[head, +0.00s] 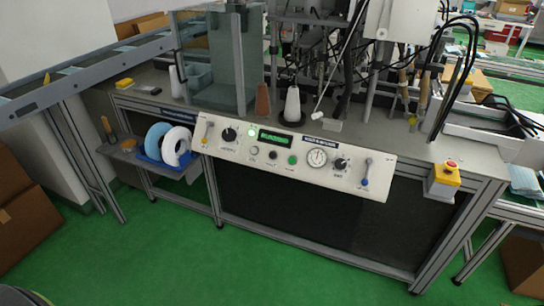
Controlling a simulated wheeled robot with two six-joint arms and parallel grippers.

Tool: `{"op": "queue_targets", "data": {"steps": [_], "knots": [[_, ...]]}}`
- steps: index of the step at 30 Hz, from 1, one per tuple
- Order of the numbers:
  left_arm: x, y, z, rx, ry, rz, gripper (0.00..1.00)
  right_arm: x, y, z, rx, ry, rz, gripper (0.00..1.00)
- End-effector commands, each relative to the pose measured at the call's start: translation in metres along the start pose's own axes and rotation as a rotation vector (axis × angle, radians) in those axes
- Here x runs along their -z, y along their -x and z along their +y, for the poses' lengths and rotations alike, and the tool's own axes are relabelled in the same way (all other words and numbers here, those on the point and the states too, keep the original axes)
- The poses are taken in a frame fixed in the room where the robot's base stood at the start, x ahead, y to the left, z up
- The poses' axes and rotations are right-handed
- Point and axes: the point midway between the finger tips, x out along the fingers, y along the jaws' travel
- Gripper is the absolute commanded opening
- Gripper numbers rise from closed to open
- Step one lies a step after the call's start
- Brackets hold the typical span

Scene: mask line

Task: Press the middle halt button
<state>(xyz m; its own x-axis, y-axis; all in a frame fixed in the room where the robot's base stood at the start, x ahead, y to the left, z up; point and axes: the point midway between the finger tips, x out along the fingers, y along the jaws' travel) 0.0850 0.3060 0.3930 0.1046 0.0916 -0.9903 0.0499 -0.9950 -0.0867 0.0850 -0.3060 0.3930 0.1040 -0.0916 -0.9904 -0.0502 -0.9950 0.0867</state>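The white control panel (222,158) runs along the front edge of the machine bench. Below its lit green display (275,138) is a row of three small round buttons. The middle one is a dark button (273,155), with a small label under it too small to read surely. A pale button (254,151) is on its left and a green button (292,160) on its right. Nothing touches or covers the buttons. Neither of my grippers is in view.
The panel also has black knobs (229,134), a round dial gauge (317,158) and levers (366,171). A red emergency button on a yellow box (445,179) is at the bench's right corner. A side shelf (125,153) holds rolls. Green floor (180,255) in front is clear.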

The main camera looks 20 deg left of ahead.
Motion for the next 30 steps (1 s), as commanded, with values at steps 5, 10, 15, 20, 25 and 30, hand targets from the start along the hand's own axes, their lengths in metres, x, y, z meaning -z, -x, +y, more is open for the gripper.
{"op": "queue_targets", "data": {"steps": [5,10,15,20,25,30], "knots": [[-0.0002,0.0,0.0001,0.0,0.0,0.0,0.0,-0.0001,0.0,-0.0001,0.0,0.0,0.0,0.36],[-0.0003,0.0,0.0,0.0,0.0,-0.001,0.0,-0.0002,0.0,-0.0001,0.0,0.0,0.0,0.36],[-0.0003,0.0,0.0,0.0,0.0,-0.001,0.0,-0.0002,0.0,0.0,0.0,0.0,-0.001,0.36],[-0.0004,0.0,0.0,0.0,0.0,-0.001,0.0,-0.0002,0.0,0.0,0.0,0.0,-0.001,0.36],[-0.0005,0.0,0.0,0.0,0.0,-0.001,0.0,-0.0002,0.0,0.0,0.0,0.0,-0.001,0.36],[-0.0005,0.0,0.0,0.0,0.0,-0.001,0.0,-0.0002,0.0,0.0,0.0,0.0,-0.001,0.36]]}}
